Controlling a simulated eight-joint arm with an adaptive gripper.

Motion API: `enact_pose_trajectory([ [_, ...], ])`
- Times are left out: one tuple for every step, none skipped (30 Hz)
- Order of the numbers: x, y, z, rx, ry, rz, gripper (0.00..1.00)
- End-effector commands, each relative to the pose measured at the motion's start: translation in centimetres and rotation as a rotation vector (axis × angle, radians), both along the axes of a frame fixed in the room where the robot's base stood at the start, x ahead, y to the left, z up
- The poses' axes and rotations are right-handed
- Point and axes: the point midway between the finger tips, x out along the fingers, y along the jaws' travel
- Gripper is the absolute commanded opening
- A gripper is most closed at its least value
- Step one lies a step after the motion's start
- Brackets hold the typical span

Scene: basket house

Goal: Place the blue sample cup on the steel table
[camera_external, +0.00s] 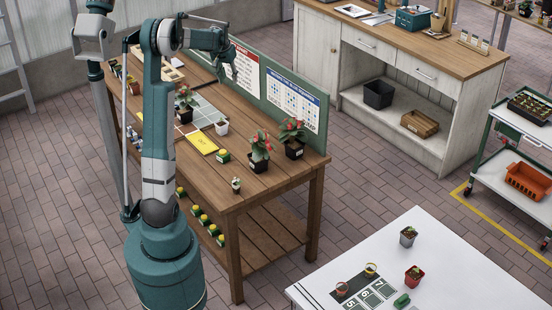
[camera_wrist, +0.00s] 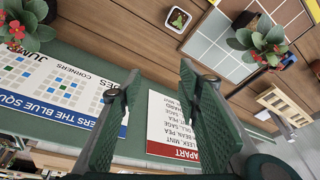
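I cannot make out the blue sample cup for certain. A small bluish item (camera_wrist: 288,60) shows at the right of the wrist view, partly behind a plant, too small to name. The pale, smooth-topped table (camera_external: 460,262) at the front right looks like the steel table. It holds small pots and a numbered dark mat. My gripper (camera_external: 222,62) is raised above the back of the wooden bench, near its green board. In the wrist view my gripper (camera_wrist: 153,80) has its two fingers apart with nothing between them.
The wooden bench (camera_external: 222,170) carries several potted plants, a white pot (camera_external: 221,127) and a yellow card (camera_external: 202,142). The green board (camera_external: 275,92) with posters stands along its back edge. A cabinet (camera_external: 440,115) stands behind. Paved floor separates the bench and pale table.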

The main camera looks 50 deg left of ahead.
Motion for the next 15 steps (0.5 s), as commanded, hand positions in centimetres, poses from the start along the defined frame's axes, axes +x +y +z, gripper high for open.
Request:
enact_pose_trajectory([
  [-0.2, 1.8, -0.7, -0.003, 0.005, 0.012, 0.34],
  [-0.3, 2.7, -1.1, -0.005, 0.007, 0.018, 0.34],
  [-0.5, 3.9, -1.6, -0.008, 0.011, 0.026, 0.34],
  [-0.7, 4.7, -2.0, -0.010, 0.014, 0.031, 0.34],
  [-0.8, 5.6, -2.4, -0.013, 0.017, 0.036, 0.34],
  [-1.1, 6.8, -3.0, -0.016, 0.020, 0.045, 0.34],
  [-1.3, 7.7, -3.4, -0.019, 0.023, 0.051, 0.34],
  [-1.5, 8.6, -3.9, -0.021, 0.025, 0.057, 0.34],
  [-1.8, 9.8, -4.4, -0.024, 0.029, 0.065, 0.34],
  [-2.1, 10.7, -4.9, -0.026, 0.031, 0.071, 0.34],
  [-2.3, 11.5, -5.3, -0.028, 0.034, 0.077, 0.34],
  [-2.7, 12.7, -6.0, -0.032, 0.038, 0.084, 0.34],
  [-3.0, 13.6, -6.4, -0.035, 0.040, 0.090, 0.34],
  [-3.3, 14.4, -6.9, -0.038, 0.043, 0.096, 0.34],
  [-3.7, 15.6, -7.6, -0.041, 0.046, 0.103, 0.34],
])
